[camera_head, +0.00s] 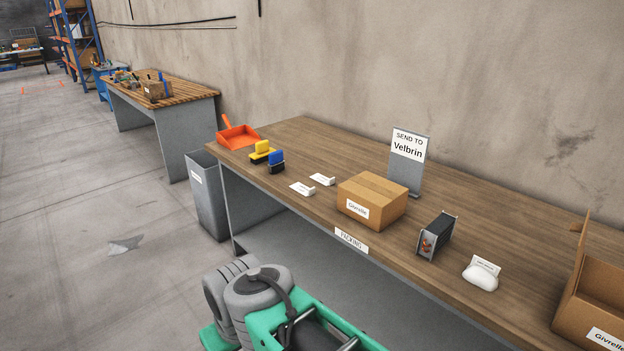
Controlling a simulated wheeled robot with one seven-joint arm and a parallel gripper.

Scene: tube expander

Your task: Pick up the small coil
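A small coil (437,234) stands on the wooden packing table (300,134). It looks like a dark finned block with light grey end plates and copper-coloured bends on its near end. It is right of the closed cardboard box and apart from it. Nothing is touching it from above. My gripper is not in view; only green and grey parts of my own body show at the bottom.
A closed carton (385,192) sits left of the coil, and a white rounded item (480,279) with a card sits right. An open carton (568,297) stands at the right edge. A sign (408,167) reads "SEND TO Velbrin".

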